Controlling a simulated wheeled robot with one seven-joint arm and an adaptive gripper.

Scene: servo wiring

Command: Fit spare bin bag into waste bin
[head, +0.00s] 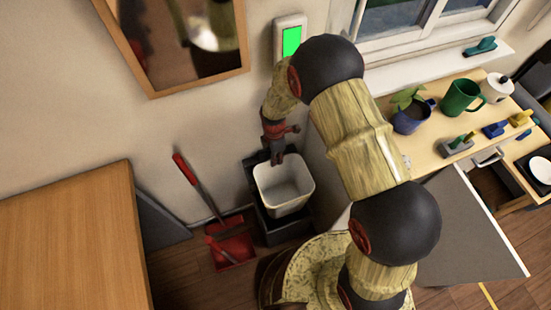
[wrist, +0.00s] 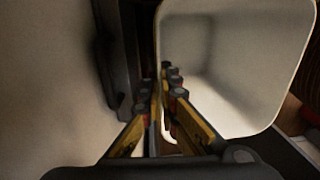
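A white, open-topped, tub-shaped thing (head: 284,186), which looks like the bin bag, has its mouth facing up at the black waste bin (head: 275,232). The white bag (wrist: 235,70) fills the right of the wrist view. My gripper (head: 277,158) is at the bag's back rim in the head view. In the wrist view my gripper's fingers (wrist: 162,80) are close together, one on each side of the rim, and look shut on it. The black bin (wrist: 125,50) shows at the left. How deep the bag sits in the bin is hidden.
A red dustpan (head: 232,247) and red-handled brush (head: 187,168) are left of the bin. A wooden cabinet (head: 70,235) stands farther left. A workbench (head: 440,120) with a plant pot, green mug and tools is at right. The wall is close behind the bin.

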